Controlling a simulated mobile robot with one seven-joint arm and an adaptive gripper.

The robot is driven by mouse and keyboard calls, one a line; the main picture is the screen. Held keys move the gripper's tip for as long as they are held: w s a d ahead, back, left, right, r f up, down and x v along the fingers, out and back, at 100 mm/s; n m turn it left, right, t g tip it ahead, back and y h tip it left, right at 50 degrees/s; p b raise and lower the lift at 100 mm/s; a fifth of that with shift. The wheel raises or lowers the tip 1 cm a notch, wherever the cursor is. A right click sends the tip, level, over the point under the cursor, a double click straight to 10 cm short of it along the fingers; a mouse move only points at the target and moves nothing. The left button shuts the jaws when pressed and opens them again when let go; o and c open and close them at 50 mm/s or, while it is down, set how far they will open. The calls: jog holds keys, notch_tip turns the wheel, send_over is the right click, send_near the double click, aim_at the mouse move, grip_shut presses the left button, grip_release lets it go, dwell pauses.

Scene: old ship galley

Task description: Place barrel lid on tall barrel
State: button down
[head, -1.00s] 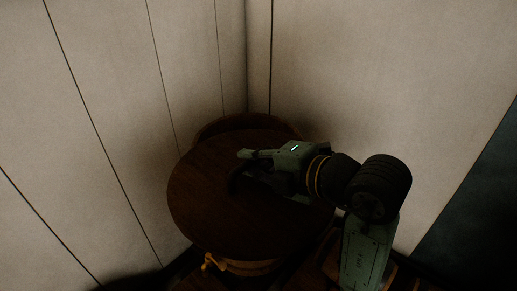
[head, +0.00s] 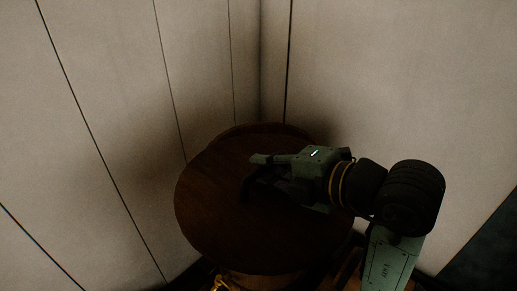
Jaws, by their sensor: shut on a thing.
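The barrel lid (head: 215,215) is a round dark wooden disc in the middle of the head view. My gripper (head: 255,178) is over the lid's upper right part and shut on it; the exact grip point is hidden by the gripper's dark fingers. The tall barrel (head: 265,279) stands under the lid in the corner, with only part of its side showing below. A curved rim (head: 262,128) shows just behind the lid's far edge. The lid covers most of the barrel's top, offset toward the viewer. I cannot tell whether lid and barrel touch.
Pale panelled walls (head: 110,120) meet in a corner close behind the barrel. A brass-coloured tap (head: 222,284) shows low at the barrel's front. A dark area (head: 490,250) lies at the lower right.

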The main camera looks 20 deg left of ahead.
aim_at(266, 137)
jog(key=w+a, duration=0.2)
jog(key=w, duration=0.3)
jog(key=w+a+f+p, duration=0.1)
jog(key=w, duration=0.4)
jog(key=w+a+p, duration=0.1)
jog(key=w+a, duration=0.1)
jog(key=w, duration=0.3)
jog(key=shift+w+a+f, duration=0.15)
jog(key=shift+w+a, duration=0.05)
jog(key=shift+a, duration=0.1)
jog(key=shift+f, duration=1.75)
jog(key=shift+f, duration=0.2)
jog(key=c, duration=1.6)
grip_release()
jog(key=shift+c, duration=0.2)
